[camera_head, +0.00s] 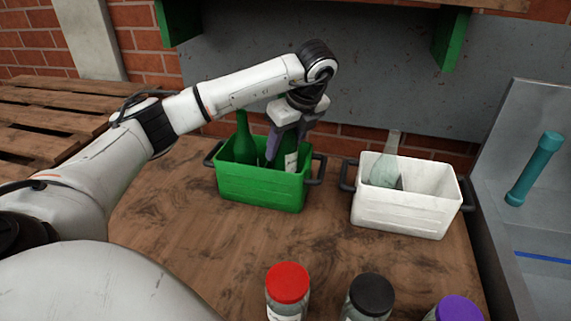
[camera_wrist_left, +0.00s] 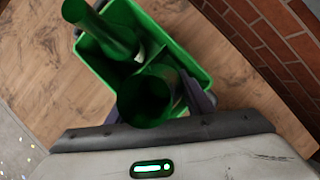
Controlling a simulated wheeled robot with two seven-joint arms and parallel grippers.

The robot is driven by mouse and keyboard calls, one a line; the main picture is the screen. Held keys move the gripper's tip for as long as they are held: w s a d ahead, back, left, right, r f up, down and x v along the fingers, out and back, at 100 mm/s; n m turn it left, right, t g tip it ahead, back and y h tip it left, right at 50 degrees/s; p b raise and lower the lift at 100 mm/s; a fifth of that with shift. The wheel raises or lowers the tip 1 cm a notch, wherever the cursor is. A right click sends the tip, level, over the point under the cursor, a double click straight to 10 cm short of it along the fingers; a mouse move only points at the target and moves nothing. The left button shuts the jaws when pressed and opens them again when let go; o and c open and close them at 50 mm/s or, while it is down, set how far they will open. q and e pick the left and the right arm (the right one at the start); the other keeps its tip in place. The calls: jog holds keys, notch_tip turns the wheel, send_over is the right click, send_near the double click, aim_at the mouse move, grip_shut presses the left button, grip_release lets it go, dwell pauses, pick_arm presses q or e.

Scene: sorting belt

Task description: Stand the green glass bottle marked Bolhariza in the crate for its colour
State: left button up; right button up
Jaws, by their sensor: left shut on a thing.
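The green crate (camera_head: 262,190) stands on the wooden table, with a green bottle (camera_head: 243,145) upright in its left part. My left gripper (camera_head: 283,150) points down over the crate's right part and is shut on a second green bottle (camera_head: 291,162) with a pale label. The label's writing is too small to read. This held bottle's lower part is hidden by the crate wall. In the left wrist view the held bottle (camera_wrist_left: 146,100) shows as a dark round shape inside the crate (camera_wrist_left: 190,62), beside the other bottle (camera_wrist_left: 103,32). My right gripper is not in view.
A white crate (camera_head: 405,212) to the right holds a clear bottle (camera_head: 386,165). Jars with red (camera_head: 288,283), black (camera_head: 372,293) and purple (camera_head: 460,308) lids stand at the front. A teal cylinder (camera_head: 535,168) is at the far right. The table between crates and jars is clear.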

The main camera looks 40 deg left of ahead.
aim_at(293, 143)
pick_arm(q)
jog(key=shift+f, duration=0.7)
notch_tip(293, 143, down, 3)
jog(key=shift+w+f, duration=0.1)
jog(key=shift+f, duration=0.1)
jog(key=o, duration=0.9)
jog(key=shift+f, duration=0.1)
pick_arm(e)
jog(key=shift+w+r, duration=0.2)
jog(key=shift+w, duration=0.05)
pick_arm(q)
jog(key=shift+d+r, duration=0.1)
jog(key=shift+r, duration=0.15)
jog(key=v, duration=0.6)
jog(key=shift+d+r, duration=0.15)
jog(key=p+v, duration=0.1)
jog(key=v, duration=0.4)
jog(key=shift+r, duration=0.2)
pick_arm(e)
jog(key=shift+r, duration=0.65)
